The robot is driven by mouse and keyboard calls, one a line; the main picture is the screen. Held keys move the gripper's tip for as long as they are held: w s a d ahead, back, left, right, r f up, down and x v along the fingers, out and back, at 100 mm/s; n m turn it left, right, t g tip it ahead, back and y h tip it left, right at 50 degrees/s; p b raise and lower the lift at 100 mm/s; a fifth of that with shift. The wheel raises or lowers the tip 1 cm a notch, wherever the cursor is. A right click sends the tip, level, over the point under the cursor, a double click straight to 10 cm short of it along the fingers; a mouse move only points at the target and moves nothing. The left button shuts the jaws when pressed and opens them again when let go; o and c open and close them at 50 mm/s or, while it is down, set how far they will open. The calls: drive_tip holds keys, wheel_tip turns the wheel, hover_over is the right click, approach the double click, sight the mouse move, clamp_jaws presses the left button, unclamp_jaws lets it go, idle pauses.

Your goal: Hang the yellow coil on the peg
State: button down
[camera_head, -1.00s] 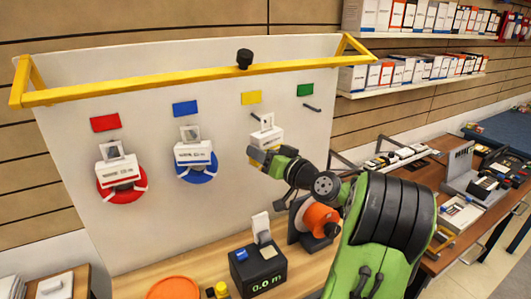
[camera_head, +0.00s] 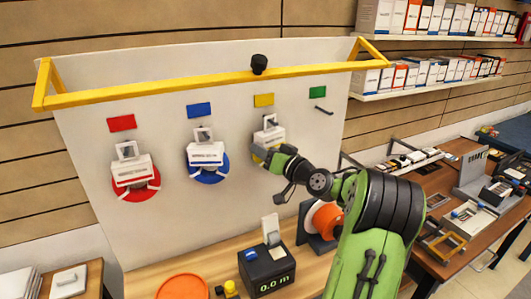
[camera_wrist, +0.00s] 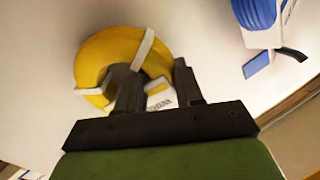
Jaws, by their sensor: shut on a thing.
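The yellow coil (camera_wrist: 103,53) shows in the wrist view as a thick ring with white straps, close to the white board. One finger of my gripper (camera_wrist: 155,85) overlaps the ring's opening and the other is at its outer right side; the gripper is shut on the coil. In the head view my gripper (camera_head: 268,157) is below the yellow marker (camera_head: 264,100), and the coil is mostly hidden behind it and a white label card (camera_head: 268,137). The peg below the yellow marker is hidden by the card, so I cannot tell whether the coil is on it.
A red coil (camera_head: 136,194) and a blue coil (camera_head: 208,177) hang on the board to the left. A black length counter (camera_head: 268,279) and an orange spool (camera_head: 326,221) stand on the bench below.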

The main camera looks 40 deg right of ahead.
drive_tip(key=shift+r, duration=0.1)
idle(0.3)
drive_tip(key=c, duration=0.6)
unclamp_jaws()
drive_tip(key=shift+c, duration=0.2)
drive_tip(key=s+b, duration=0.2)
drive_tip(key=s, duration=1.3)
drive_tip(key=shift+s+a, duration=0.25)
drive_tip(key=shift+s, duration=0.15)
